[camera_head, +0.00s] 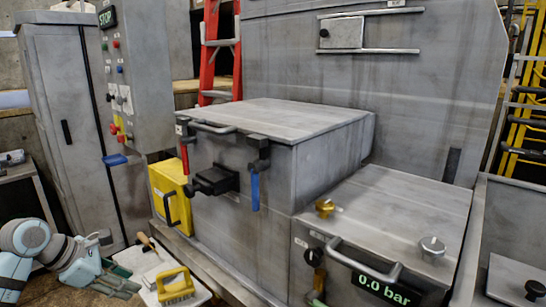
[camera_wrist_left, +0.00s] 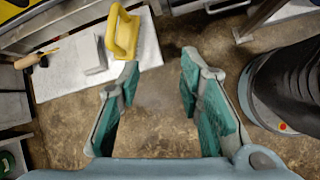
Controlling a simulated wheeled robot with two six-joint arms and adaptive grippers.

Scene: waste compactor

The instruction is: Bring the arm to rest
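My left gripper (camera_head: 122,284) is low at the left in the head view, beside the white board with the yellow tool. In the left wrist view my left gripper (camera_wrist_left: 160,85) has its two teal fingers wide apart, with only bare floor between them. It is open and empty. The left arm comes in from the lower left corner of the head view. My right gripper is not seen in either view.
A yellow-handled tool (camera_head: 176,285) and a wooden-handled brush (camera_head: 147,242) lie on a pale board (camera_head: 150,266). The grey compactor (camera_head: 240,230) with its closed lid stands ahead. A control panel (camera_head: 130,75) and cabinet (camera_head: 75,130) stand left. A display (camera_head: 381,290) reads 0.0 bar.

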